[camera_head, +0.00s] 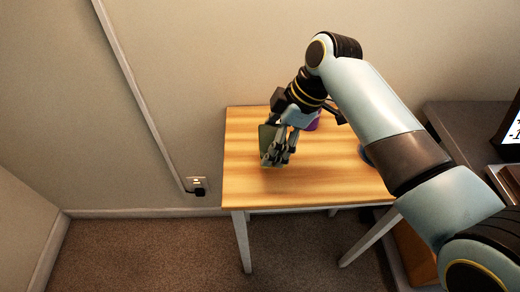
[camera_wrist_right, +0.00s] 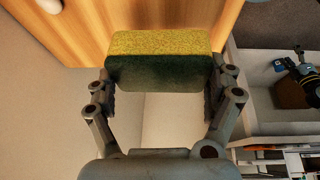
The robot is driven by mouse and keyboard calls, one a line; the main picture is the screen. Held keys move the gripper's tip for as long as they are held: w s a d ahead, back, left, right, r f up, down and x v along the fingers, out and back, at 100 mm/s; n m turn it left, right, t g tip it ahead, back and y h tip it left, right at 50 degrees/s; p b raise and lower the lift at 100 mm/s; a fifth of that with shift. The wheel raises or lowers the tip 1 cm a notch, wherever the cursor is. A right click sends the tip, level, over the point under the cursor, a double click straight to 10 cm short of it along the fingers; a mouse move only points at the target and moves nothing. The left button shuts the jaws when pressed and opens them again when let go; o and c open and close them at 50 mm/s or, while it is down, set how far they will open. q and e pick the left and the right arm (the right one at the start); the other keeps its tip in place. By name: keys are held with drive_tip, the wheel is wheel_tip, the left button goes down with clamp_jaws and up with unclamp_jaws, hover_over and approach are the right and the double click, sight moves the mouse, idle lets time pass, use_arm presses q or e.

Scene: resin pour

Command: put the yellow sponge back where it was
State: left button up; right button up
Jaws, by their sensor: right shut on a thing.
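The sponge (camera_wrist_right: 160,45) has a yellow face and a dark green face. It sits between the fingers of my right gripper (camera_wrist_right: 160,82), which is shut on it from both sides. In the head view the sponge shows as a dull green slab (camera_head: 266,138) at the left part of the small wooden table (camera_head: 335,180). My right gripper (camera_head: 277,157) points down there and partly hides the sponge. I cannot tell whether the sponge touches the tabletop. My left gripper is not in view.
A purple object (camera_head: 313,123) stands behind my right wrist, mostly hidden. A wall outlet with a black plug (camera_head: 199,190) is left of the table. A dark desk (camera_head: 465,125) with a screen (camera_head: 513,128) stands at the right. The table's front is clear.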

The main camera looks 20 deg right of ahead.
sight(263, 135)
drive_tip(key=shift+w+a+f, duration=1.05)
drive_tip(key=shift+w, duration=0.1)
drive_tip(key=shift+f, duration=1.95)
drive_tip(key=o, duration=0.8)
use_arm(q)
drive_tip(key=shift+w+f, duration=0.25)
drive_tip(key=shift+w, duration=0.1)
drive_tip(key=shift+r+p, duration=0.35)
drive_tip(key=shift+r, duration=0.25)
use_arm(e)
drive_tip(key=v, duration=1.2)
